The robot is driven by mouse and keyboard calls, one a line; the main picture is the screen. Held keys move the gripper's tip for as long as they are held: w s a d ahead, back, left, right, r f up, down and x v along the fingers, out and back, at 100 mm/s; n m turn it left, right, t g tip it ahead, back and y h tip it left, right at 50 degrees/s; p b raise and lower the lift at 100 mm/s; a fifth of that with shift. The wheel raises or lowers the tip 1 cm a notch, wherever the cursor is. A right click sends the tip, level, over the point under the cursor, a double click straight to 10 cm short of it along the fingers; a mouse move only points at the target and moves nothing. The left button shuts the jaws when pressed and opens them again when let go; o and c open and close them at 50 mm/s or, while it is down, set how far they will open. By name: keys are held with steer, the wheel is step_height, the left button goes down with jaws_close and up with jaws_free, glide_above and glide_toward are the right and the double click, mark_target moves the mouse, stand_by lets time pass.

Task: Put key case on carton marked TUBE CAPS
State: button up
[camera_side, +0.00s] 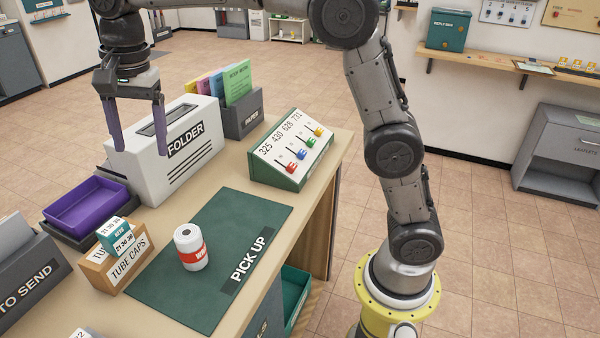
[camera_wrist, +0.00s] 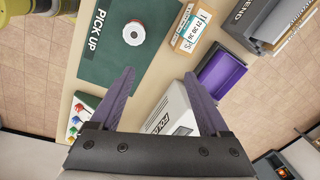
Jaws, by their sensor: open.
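The key case (camera_side: 118,236) is a small white and teal box with numbers on its face. It rests on top of the tan carton marked TUBE CAPS (camera_side: 127,268), at the left of the green mat, and looks slightly turned on it. In the wrist view the key case (camera_wrist: 184,42) shows on the carton (camera_wrist: 203,16), near the top. My gripper (camera_side: 139,144) is open and empty, high over the white FOLDER box and apart from the key case. Its two purple fingers (camera_wrist: 160,73) are spread wide in the wrist view.
A white roll with a red label (camera_side: 191,247) stands on the green PICK UP mat (camera_side: 240,215). A purple tray (camera_side: 86,206) lies behind the carton. The FOLDER box (camera_side: 172,140) stands under my gripper.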

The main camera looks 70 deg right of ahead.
steer(key=s+d+r+n+t, duration=0.1)
steer(key=s+d+n, duration=0.3)
steer(key=s, duration=0.4)
steer(key=s+d+n+t, duration=0.1)
steer(key=s+d+n, duration=0.25)
steer(key=s, duration=0.45)
steer(key=s+d+f+n+t, duration=0.1)
steer(key=s+d+f+n, duration=0.1)
steer(key=s+f, duration=0.2)
steer(key=s+d+f+n+t, duration=0.1)
steer(key=s+d+f+n, duration=0.1)
steer(key=s, duration=0.6)
step_height(320, 180, down, 2)
steer(key=shift+s+f+n, duration=0.15)
steer(key=shift+s+n, duration=0.25)
steer(key=shift+n, duration=0.45)
steer(key=shift+d, duration=0.1)
steer(key=o, duration=0.3)
steer(key=shift+o, duration=0.2)
steer(key=shift+w, duration=0.1)
